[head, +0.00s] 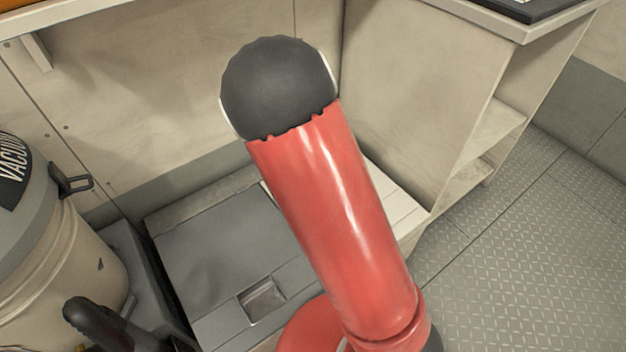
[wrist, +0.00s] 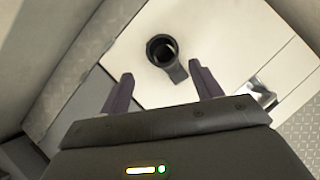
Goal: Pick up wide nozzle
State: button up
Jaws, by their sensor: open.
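The wide nozzle (wrist: 174,64) is a small black piece with a round, hollow collar and a short flared part. In the wrist view it lies on a pale, flat surface (wrist: 125,62), just beyond the fingertips and roughly between them. My gripper (wrist: 160,82) is open and empty, its two dark fingers spread on either side of the nozzle's lower end. I cannot tell the height gap from the fingers to the nozzle. In the head view my red arm covers the middle, and neither the nozzle nor the fingers show.
A vacuum canister (head: 60,250) stands at the left in the head view. A grey panel with a recessed latch (head: 262,298) lies beside it. A shelf unit (head: 480,150) stands at the right, with open tread-plate floor (head: 540,250) beyond. A metal latch (wrist: 258,92) shows right of the fingers.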

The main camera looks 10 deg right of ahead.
jog(key=x, duration=0.2)
jog(key=shift+w+d+f, duration=0.1)
jog(key=shift+w+f, duration=0.05)
jog(key=shift+f, duration=0.1)
jog(key=w+f, duration=0.1)
jog(key=w+d+f, duration=0.1)
jog(key=w+f, duration=0.1)
jog(key=shift+d+f, duration=0.1)
jog(key=shift+d, duration=0.05)
jog(key=shift+w+f, duration=0.25)
jog(key=shift+f, duration=0.15)
jog(key=c, duration=1.1)
jog(key=shift+r, duration=0.1)
jog(key=shift+r+p, duration=2.05)
jog(key=shift+r, duration=7.9)
